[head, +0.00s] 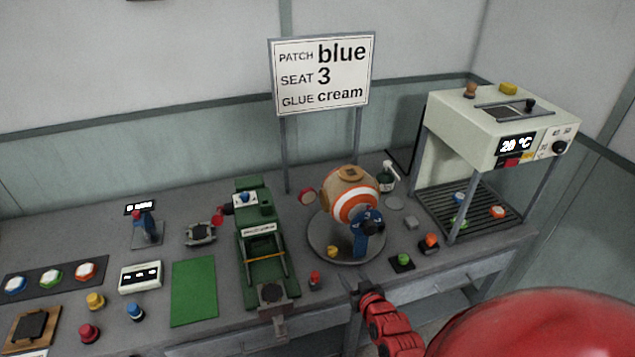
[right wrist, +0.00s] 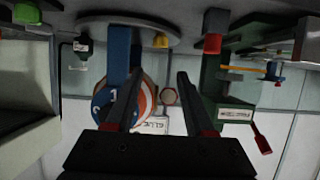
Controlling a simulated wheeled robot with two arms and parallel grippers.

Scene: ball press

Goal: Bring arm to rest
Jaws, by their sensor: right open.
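My right gripper (head: 355,285) is open and empty at the front edge of the grey bench (head: 215,268), in front of the round turntable (head: 318,248). In the right wrist view its two fingers (right wrist: 160,78) stand apart with nothing gripped between them. A ball (head: 350,183) with orange and white bands sits over the turntable, behind a blue holder (head: 362,243). The ball also shows beyond the fingers in the right wrist view (right wrist: 150,94), which looks upside down. My left gripper is in neither view.
A green press (head: 260,250) stands left of the turntable, with a small red-topped piece (head: 315,280) between it and my gripper. A green-topped block (head: 402,261) lies to the right. A pale oven (head: 500,125) stands at the right end. A sign (head: 322,75) rises behind.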

